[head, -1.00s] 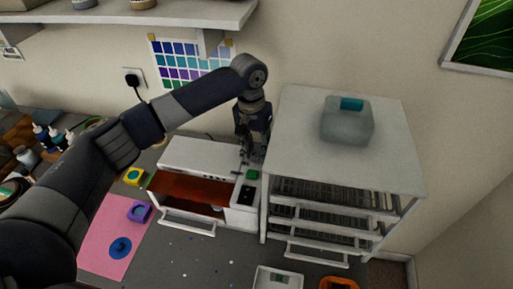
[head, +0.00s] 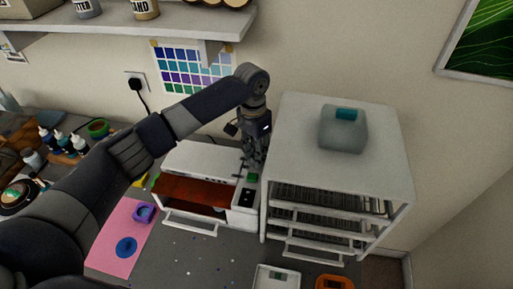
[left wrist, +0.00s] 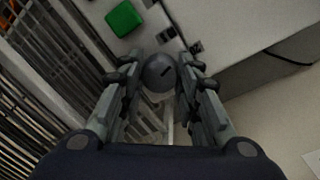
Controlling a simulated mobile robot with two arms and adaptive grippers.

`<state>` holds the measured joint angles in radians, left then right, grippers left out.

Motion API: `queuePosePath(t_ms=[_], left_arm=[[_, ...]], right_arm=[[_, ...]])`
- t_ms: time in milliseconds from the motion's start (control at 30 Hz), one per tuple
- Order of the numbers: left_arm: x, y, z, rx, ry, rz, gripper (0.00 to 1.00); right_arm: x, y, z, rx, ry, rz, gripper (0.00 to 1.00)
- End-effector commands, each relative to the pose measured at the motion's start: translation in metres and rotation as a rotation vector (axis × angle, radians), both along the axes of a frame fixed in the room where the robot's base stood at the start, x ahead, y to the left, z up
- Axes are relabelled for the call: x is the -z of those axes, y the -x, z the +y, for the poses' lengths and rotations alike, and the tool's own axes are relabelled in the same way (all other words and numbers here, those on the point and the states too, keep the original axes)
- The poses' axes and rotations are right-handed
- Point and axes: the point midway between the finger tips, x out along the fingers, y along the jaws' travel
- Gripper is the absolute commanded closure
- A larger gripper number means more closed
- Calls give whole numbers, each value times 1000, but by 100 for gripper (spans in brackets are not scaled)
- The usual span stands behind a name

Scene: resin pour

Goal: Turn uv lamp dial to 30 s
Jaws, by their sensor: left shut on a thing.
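The UV lamp (head: 200,158) is a white box with a reddish-brown inside and an open front, standing left of the white rack in the head view. Its green button (head: 252,178) also shows in the left wrist view (left wrist: 124,18). My left gripper (head: 250,164) points down at the lamp's right end, behind the button. In the left wrist view, my left gripper (left wrist: 160,68) has its fingers on either side of the round grey dial (left wrist: 158,76), shut on it. The dial has a short dark mark. Its scale cannot be read. My right gripper is out of view.
The white rack (head: 398,165) with wire shelves stands close to the right of the gripper, a grey-green container (head: 343,132) on top. My left arm crosses above the bench.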

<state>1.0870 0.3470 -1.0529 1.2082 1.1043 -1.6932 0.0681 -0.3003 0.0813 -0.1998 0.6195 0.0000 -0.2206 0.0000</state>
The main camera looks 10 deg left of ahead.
Motion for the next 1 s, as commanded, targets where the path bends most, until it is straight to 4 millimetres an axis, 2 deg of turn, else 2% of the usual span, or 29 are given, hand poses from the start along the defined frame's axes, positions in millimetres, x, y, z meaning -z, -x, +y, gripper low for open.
queuePosePath(t_ms=[167,1000], left_arm=[[-2,-1,-1,166,2,-2,93],[-1,-2,-2,914,1,-4,93]], right_arm=[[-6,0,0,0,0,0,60],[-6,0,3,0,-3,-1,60]])
